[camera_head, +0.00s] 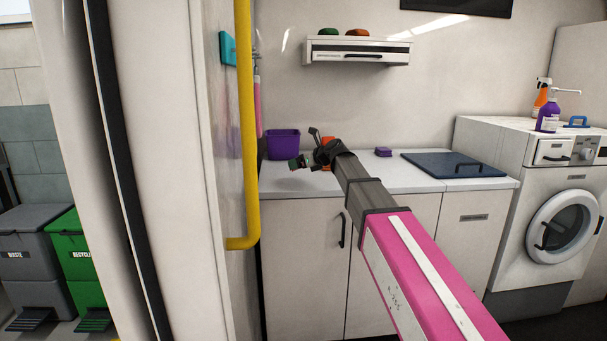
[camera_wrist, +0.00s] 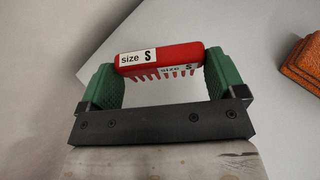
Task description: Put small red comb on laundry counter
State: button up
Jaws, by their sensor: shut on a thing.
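The small red comb (camera_wrist: 160,60) with white "size S" labels is held between the green finger pads of my gripper (camera_wrist: 158,82) in the wrist view. It spans the gap crosswise, with its teeth toward the gripper's palm. In the head view my gripper (camera_head: 304,150) is over the left part of the laundry counter (camera_head: 395,181), near the purple bin. I cannot clearly make out the comb there. A plain grey surface lies beyond the comb in the wrist view; the comb's height above it is unclear.
A purple bin (camera_head: 283,144) stands at the counter's left end. A small purple block (camera_head: 383,152) and a dark blue board (camera_head: 453,165) lie farther right. A rough orange block (camera_wrist: 302,66) shows in the wrist view. A yellow pole (camera_head: 243,120) stands left of my arm.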

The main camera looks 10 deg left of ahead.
aim_at(303, 182)
jog(key=shift+w+d+f, duration=0.1)
jog(key=shift+w+f, duration=0.3)
jog(key=shift+w, duration=0.3)
jog(key=shift+f, duration=2.05)
jog(key=shift+f, duration=0.1)
jog(key=o, duration=0.6)
jog(key=shift+s+d+r, duration=0.15)
jog(key=shift+d+r, duration=0.05)
jog(key=v, duration=1.1)
jog(key=shift+d+r, duration=0.15)
jog(key=shift+d, duration=0.1)
